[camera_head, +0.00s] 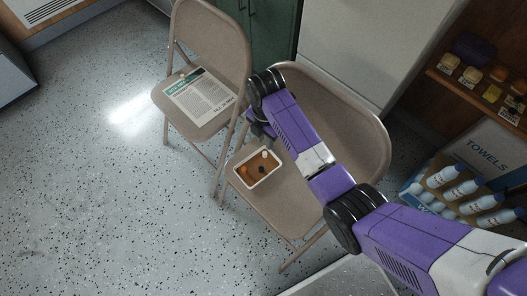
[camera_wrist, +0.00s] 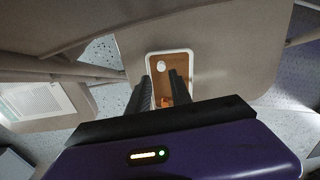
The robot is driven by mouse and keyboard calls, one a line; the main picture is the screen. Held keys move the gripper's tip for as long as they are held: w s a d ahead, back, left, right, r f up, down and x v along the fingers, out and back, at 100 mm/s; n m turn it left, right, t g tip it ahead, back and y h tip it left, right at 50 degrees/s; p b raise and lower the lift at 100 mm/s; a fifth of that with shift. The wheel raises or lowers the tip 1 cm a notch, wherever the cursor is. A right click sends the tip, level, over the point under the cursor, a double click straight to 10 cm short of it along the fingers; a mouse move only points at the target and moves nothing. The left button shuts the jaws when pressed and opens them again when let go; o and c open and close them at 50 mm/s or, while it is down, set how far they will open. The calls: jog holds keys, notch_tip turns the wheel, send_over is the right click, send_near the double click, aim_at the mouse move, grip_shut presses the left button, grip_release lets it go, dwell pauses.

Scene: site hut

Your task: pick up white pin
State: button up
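A white round-topped piece, which looks like the white pin (camera_head: 264,154), is at the far end of a small white-rimmed tray (camera_head: 238,180) with a brown inside. The tray sits on the right folding chair's seat. In the wrist view the white pin (camera_wrist: 161,66) shows near the tray's end, just beyond my fingertips in the picture. My gripper (camera_wrist: 160,76) is open, its two dark fingers apart with nothing between the tips. An orange piece (camera_wrist: 166,102) shows between the fingers lower down. In the head view my gripper (camera_head: 261,132) is beside the tray, partly hidden by my arm.
The right chair's backrest (camera_head: 375,125) rises close to my arm. A left folding chair holds a printed paper (camera_head: 200,97). A crate of bottles (camera_head: 450,180) and a wooden shelf (camera_head: 455,95) stand at the right. The speckled floor is open at the left.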

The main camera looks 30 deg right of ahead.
aim_at(265, 153)
jog(key=f+b, duration=0.1)
jog(key=f, duration=0.3)
jog(key=f+b, duration=0.1)
jog(key=f, duration=0.3)
jog(key=shift+s+a, duration=0.15)
jog(key=shift+s, duration=0.05)
jog(key=shift+r, duration=0.1)
grip_shut()
